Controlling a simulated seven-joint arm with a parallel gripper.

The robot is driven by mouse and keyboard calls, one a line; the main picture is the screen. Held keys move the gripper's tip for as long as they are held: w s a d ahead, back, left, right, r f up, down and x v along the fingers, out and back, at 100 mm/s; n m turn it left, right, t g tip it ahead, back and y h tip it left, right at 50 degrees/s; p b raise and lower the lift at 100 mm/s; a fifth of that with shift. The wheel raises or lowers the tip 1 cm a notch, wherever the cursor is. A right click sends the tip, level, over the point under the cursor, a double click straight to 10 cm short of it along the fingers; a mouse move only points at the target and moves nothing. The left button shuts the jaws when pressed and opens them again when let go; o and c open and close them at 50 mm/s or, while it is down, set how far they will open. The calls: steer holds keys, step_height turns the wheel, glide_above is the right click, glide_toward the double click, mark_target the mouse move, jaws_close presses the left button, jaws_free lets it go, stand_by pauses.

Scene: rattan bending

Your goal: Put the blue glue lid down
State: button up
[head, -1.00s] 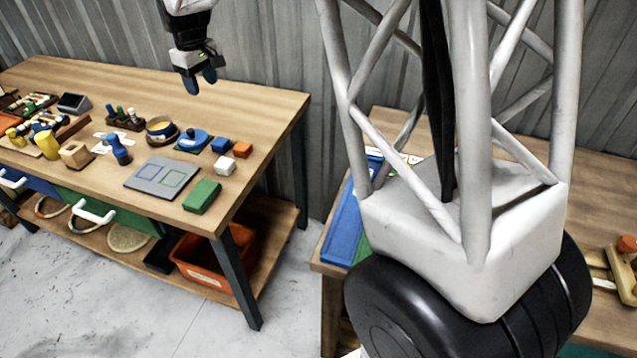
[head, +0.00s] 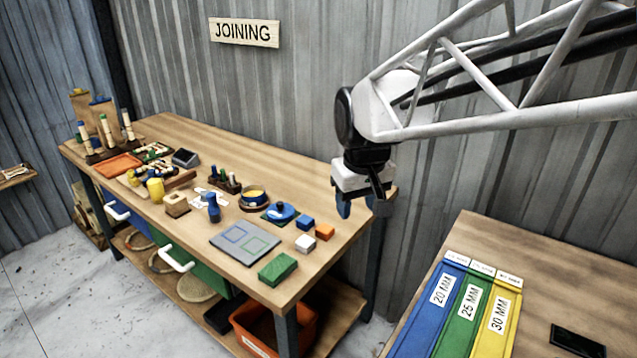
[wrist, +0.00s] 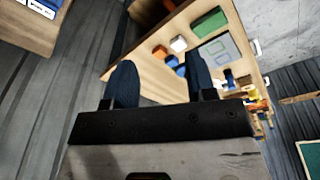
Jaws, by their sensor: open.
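A blue round lid with a raised knob (head: 281,211) lies on a small dark green and blue mat (head: 266,216) on the wooden workbench. A yellow-rimmed round pot (head: 254,195), which may be the glue pot, stands just left of it. My gripper (head: 362,205) is open and empty, hanging with blue fingertips down near the bench's back right corner, to the right of the lid and apart from it. In the wrist view my gripper (wrist: 162,82) has nothing between its fingers. The lid is hard to make out there, partly behind the right finger.
Blue (head: 306,222), white (head: 305,243), orange (head: 325,232) and green (head: 278,269) blocks lie near the bench's right end, beside a grey pad (head: 243,243). A second table at right holds blue, green and yellow labelled strips (head: 466,335). The wall is close behind the bench.

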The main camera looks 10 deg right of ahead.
steer(key=s+d+f+m, duration=0.1)
steer(key=s+f, duration=0.1)
steer(key=s, duration=0.6)
steer(key=s+d+f+m, duration=0.1)
steer(key=s+f, duration=0.1)
steer(key=s, duration=0.7)
steer(key=shift+s+d+f+m+t, duration=0.2)
steer(key=shift+f+m+t, duration=0.1)
steer(key=shift+f, duration=0.05)
